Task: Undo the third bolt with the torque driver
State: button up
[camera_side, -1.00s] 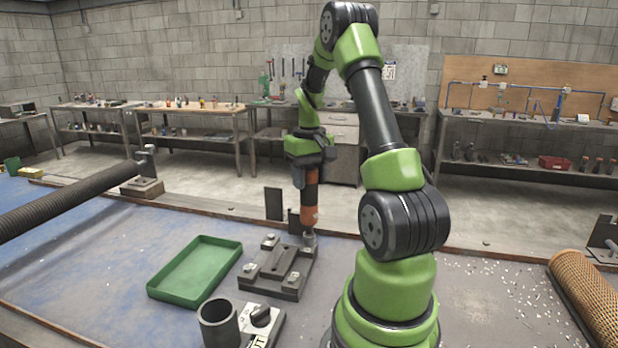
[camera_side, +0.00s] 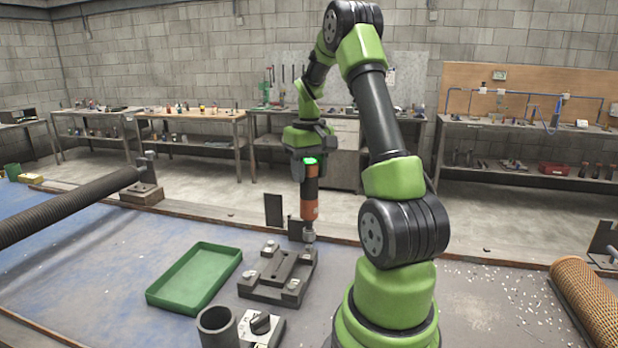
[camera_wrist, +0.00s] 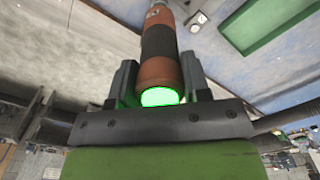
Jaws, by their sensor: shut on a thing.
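The orange and black torque driver (camera_side: 310,198) stands upright, tip down, over the far right corner of the dark fixture (camera_side: 268,292). A green light glows at its top, also bright in the wrist view (camera_wrist: 160,97). My gripper (camera_wrist: 158,76) is shut on the driver, one finger on each side. The bolt under the tip is hidden, so I cannot tell whether it is loose. Other bolt heads show at the fixture's far left corner (camera_side: 271,246), near left corner (camera_side: 251,276) and near right corner (camera_side: 293,285).
A green tray (camera_side: 197,279), seemingly empty, lies left of the fixture. A dark open cup (camera_side: 217,325) and a small block with a black knob (camera_side: 261,324) stand in front. Dark upright plates (camera_side: 273,210) stand behind the fixture. A ribbed tube (camera_side: 70,203) lies far left.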

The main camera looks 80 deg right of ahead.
aim_at(308, 161)
jog(key=shift+r, duration=1.6)
jog(key=w+a+f+n, duration=0.1)
jog(key=w+a+n, duration=0.3)
jog(key=a, duration=1)
jog(key=w+a+f+n, duration=0.1)
jog(key=w+a+n, duration=0.3)
jog(key=w+a, duration=0.4)
jog(key=a, duration=0.5)
jog(key=shift+a+n, duration=0.3)
jog(key=shift+a, duration=0.05)
jog(key=shift+r, duration=0.15)
